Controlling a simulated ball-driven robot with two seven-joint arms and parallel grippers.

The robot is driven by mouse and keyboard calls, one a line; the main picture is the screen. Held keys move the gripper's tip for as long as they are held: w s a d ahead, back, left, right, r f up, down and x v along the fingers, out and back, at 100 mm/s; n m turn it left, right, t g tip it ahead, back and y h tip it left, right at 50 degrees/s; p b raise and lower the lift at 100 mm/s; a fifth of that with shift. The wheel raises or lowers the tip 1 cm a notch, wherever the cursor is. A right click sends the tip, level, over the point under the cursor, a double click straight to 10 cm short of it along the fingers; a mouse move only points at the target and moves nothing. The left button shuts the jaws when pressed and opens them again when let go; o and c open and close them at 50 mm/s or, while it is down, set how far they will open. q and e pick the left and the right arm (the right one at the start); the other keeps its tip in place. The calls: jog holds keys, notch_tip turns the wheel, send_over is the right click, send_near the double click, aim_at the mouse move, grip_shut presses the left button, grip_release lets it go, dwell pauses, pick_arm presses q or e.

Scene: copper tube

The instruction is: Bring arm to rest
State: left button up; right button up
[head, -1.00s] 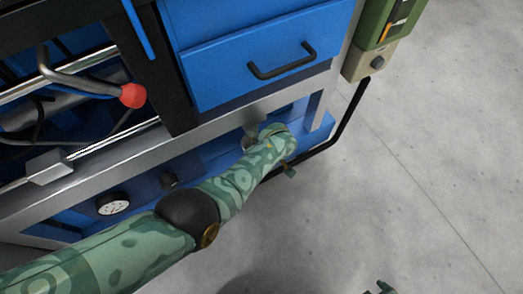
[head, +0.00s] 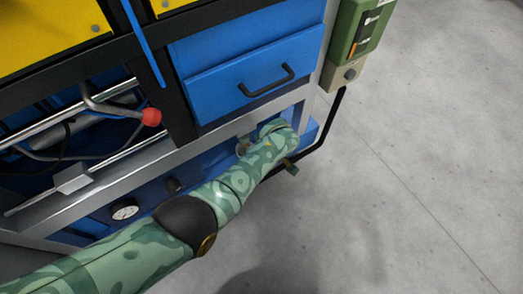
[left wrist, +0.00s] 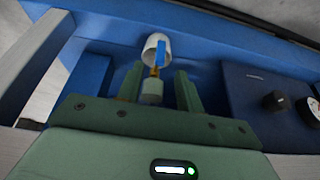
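My left arm (head: 235,195), in a green patterned sleeve, reaches from the lower left to the lower part of the blue workbench. Its wrist is in front of the low blue shelf, and its gripper is mostly hidden in the head view. In the left wrist view my left gripper (left wrist: 160,67) has its two green fingers apart. Between and just beyond them are a white round fitting with a blue strip (left wrist: 157,47), a brass piece (left wrist: 154,72) and a pale short cylinder (left wrist: 151,90). I see a gap on the cylinder's right. My right gripper is not in view.
A blue drawer (head: 250,75) with a black handle is above my wrist. A red-knobbed lever (head: 151,116), a dial gauge (head: 124,210) and a metal rail are to the left. A green box (head: 358,30) hangs at the right. Grey floor (head: 430,150) is clear.

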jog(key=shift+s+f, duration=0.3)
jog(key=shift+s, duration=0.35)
